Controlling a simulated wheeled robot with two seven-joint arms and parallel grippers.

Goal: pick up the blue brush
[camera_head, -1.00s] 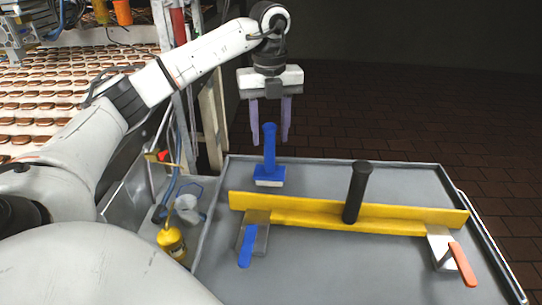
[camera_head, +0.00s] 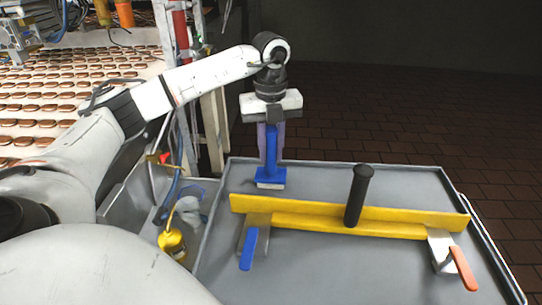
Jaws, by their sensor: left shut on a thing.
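The blue brush (camera_head: 271,175) stands upright on the grey tray (camera_head: 400,180), near its back left corner. Its handle points up and its pale bristles face down at the tray. My left gripper (camera_head: 270,150) points down from above, and its purple fingers are shut on the brush's handle. The brush's base appears at tray level; I cannot tell whether it touches. My right gripper is not in view.
A yellow bar tool (camera_head: 330,217) with a black upright handle (camera_head: 358,195) lies in front of the brush. A blue-handled scraper (camera_head: 249,248) and an orange-handled scraper (camera_head: 462,268) lie nearer. A yellow oil can (camera_head: 172,243) stands left.

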